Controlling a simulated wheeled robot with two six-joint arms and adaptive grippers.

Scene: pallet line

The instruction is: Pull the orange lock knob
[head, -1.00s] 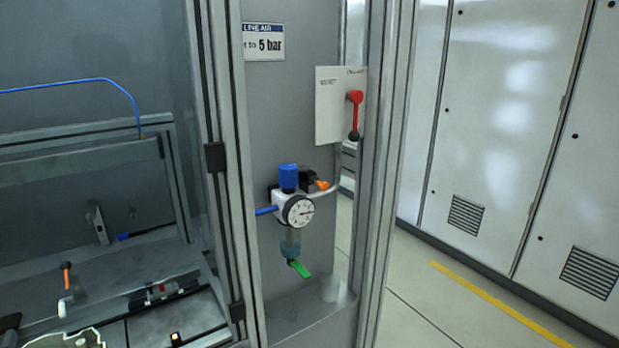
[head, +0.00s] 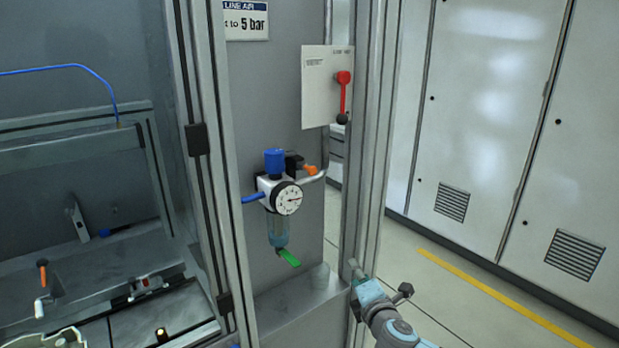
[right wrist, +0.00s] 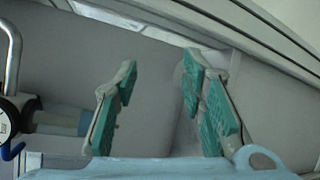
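The orange knob (head: 309,170) sits at the right side of the air regulator (head: 272,187), next to a black block on the grey panel. The regulator has a blue cap (head: 274,160), a round white gauge (head: 288,199) and a green lever (head: 289,257). My right gripper (head: 357,272) is low and right of the regulator, by the frame post, apart from the knob. In the right wrist view my right gripper (right wrist: 158,85) is open, with nothing between its teal pads. The gauge edge (right wrist: 6,120) shows at that view's left; the orange knob does not show there. My left gripper is not in view.
A white plate with a red lever (head: 343,90) is above right of the regulator. Metal frame posts (head: 370,180) stand at the panel's right. A workbench with an orange-tipped handle (head: 42,272) is at left. Open floor (head: 440,310) and cabinets (head: 480,110) are at right.

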